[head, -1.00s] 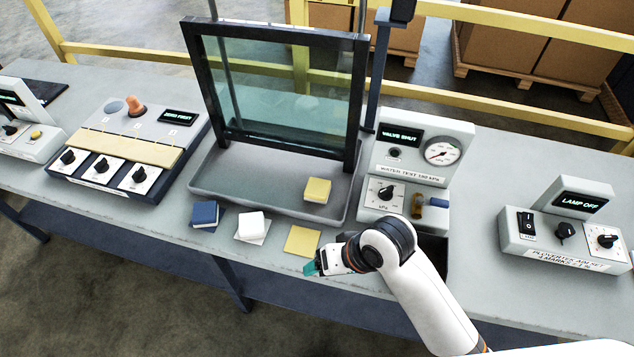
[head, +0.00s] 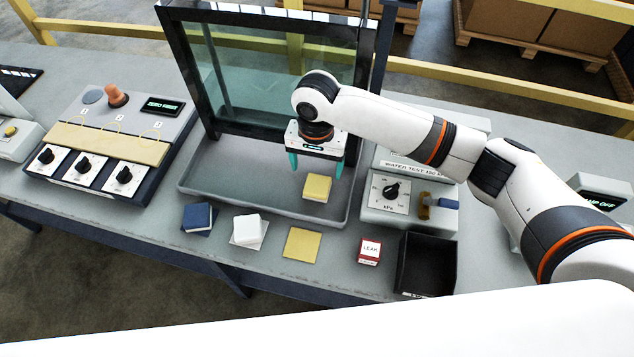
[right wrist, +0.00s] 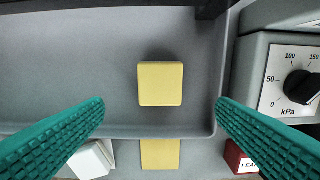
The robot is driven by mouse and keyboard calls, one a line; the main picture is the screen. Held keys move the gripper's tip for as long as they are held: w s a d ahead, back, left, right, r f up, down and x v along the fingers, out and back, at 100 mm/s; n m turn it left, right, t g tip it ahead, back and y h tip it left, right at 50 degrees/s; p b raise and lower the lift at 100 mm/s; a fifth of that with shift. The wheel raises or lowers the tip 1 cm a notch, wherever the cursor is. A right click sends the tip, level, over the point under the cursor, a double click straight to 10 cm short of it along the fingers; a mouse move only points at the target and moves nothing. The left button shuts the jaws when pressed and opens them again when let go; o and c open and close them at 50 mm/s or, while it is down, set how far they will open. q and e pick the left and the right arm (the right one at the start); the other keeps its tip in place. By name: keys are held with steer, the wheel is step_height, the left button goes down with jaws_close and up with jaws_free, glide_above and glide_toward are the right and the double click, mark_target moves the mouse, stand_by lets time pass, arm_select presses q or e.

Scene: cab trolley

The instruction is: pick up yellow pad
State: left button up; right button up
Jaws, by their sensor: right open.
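The yellow pad (head: 317,187) is a small block in the right part of the grey tray (head: 200,190), below the glass panel (head: 270,75). It also shows in the right wrist view (right wrist: 160,83), near the middle. My right gripper (head: 315,168) is open and empty above the tray, over the pad. Its teal fingers stand to either side of the pad in the right wrist view, apart from it. A flat yellow square (head: 302,243) lies on the table in front of the tray. My left gripper is not in view.
A blue pad (head: 198,219) and a white pad (head: 247,230) sit in front of the tray. A red and white LEAK block (head: 369,251) and a black bin (head: 426,262) stand at right. The gauge box (head: 384,215) is close beside the tray's right edge.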

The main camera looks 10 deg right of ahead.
mark_target(318, 184)
steer(key=f, duration=0.5)
steer(key=f+p, duration=0.1)
steer(key=f, duration=0.2)
steer(key=shift+w+d+f, duration=0.1)
steer(key=shift+w+f, duration=0.15)
steer(key=c, duration=1.1)
